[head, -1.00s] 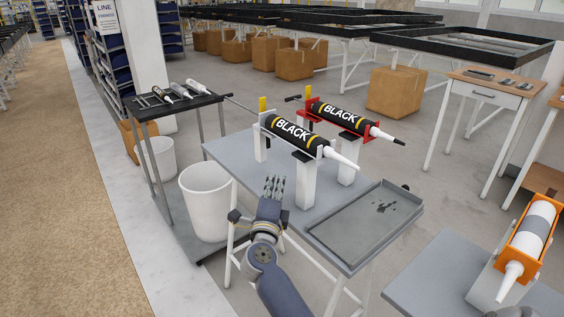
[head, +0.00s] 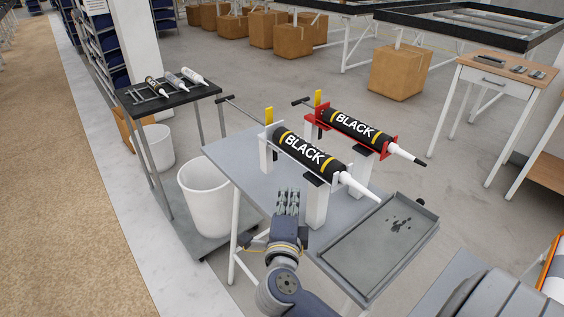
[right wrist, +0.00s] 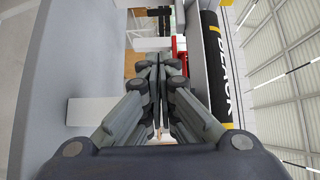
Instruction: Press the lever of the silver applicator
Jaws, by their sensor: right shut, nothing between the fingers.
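The silver applicator (head: 330,175) is mounted on white posts on the grey table and holds a black cartridge marked BLACK, its white nozzle pointing lower right. I cannot tell for sure which part is the lever. My right gripper (head: 288,194) is shut and empty, in front of the applicator and apart from it. In the right wrist view the shut fingers (right wrist: 158,62) point along the cartridge (right wrist: 214,55), which lies to their right. My left gripper is not in view.
A red applicator (head: 385,150) with a similar cartridge stands behind the silver one. A shallow grey tray (head: 345,262) lies at the table's right end. A dark-topped cart (head: 205,92) with tubes and a white bin (head: 205,205) are on the left. An orange applicator (head: 547,270) shows at the right edge.

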